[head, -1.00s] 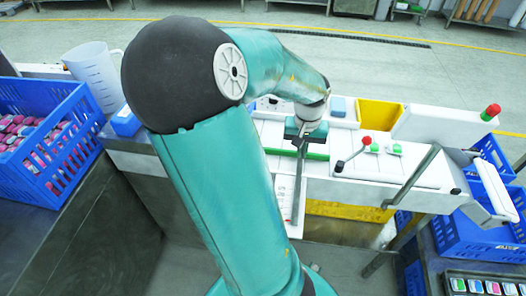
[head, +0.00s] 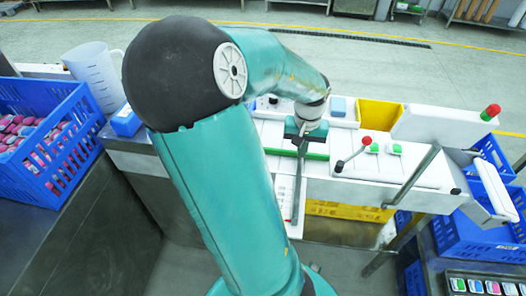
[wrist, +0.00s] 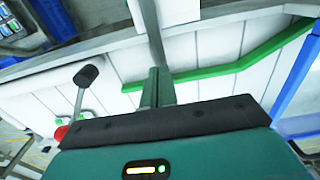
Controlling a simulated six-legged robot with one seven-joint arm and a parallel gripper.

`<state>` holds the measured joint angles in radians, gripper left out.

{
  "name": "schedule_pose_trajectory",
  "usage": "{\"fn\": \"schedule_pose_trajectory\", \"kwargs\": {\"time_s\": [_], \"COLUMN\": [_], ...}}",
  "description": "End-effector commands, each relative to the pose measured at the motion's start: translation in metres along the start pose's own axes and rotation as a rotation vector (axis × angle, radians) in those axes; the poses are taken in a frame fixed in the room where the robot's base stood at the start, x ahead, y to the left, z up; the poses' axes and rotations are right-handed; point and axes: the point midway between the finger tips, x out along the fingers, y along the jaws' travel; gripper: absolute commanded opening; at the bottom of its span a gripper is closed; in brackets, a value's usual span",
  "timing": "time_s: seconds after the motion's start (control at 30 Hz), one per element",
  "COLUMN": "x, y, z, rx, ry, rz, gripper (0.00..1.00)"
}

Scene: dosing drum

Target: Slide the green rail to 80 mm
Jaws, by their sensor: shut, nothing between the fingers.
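The green rail (head: 316,156) is a thin strip on top of the white bench unit in the head view. It runs to the left and right behind my gripper. The wrist view shows the rail (wrist: 215,68) as a bent green strip rising to the right. My gripper (head: 297,215) is shut and empty, its long grey fingers crossing in front of the rail. In the wrist view the fingers (wrist: 148,30) overlap the rail near its left end. I cannot tell whether they touch it. No readable millimetre scale shows.
A lever (head: 352,153) and green buttons (head: 374,148) stand right of the rail. A yellow bin (head: 380,114) is behind and a red-topped lamp (head: 490,112) at the right. Blue crates (head: 66,160) stand at the left and right. A grey post (head: 411,177) rises at the unit's front right.

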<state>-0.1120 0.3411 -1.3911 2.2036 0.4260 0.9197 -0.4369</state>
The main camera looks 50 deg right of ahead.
Motion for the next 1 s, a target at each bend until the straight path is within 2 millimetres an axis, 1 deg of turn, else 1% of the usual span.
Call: {"fn": "schedule_pose_trajectory", "kwargs": {"time_s": [1.0], "x": [-0.001], "y": [0.001], "z": [-0.033], "rx": [0.001], "ry": [0.002], "rz": [0.001], "gripper": [0.00]}}
